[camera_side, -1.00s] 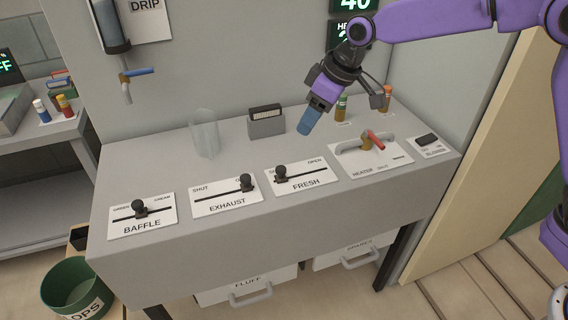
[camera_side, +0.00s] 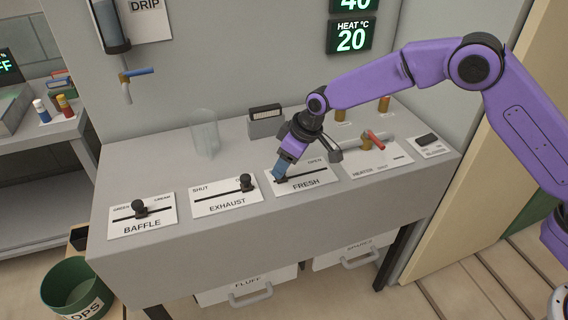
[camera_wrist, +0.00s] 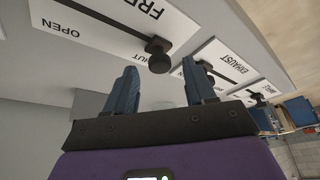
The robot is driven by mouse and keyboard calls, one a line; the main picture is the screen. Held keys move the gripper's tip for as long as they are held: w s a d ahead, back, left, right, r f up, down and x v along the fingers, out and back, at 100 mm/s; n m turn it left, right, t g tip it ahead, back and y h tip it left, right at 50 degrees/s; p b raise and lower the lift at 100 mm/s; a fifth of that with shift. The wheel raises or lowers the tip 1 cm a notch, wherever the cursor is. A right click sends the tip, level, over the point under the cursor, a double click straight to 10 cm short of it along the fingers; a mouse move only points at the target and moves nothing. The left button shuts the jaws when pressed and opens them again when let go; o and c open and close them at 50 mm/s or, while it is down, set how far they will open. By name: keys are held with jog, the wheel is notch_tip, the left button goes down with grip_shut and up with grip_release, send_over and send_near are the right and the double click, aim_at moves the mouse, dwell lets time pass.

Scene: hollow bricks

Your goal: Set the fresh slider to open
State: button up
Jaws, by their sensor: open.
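The FRESH slider plate (camera_side: 318,175) is white with a dark slot, SHUT at its left end and OPEN at its right. In the wrist view the plate (camera_wrist: 95,22) shows the black fresh slider knob (camera_wrist: 159,57) at the SHUT end of the slot. My gripper (camera_side: 278,176) is lowered over that end and hides the knob in the side view. In the wrist view my open gripper (camera_wrist: 160,68) has its blue fingertips to either side of the knob, with gaps visible; I cannot tell how deep the knob sits between them.
The EXHAUST slider (camera_side: 246,182) is close on the left, its knob at the right end. The BAFFLE slider (camera_side: 139,208) is farther left. The heater valve (camera_side: 374,138) with a red lever stands on the right.

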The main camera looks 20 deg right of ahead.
jog(key=shift+w+a+f, duration=0.15)
jog(key=shift+f, duration=0.45)
grip_shut()
send_over(325, 170)
grip_release()
jog(key=shift+r, duration=0.1)
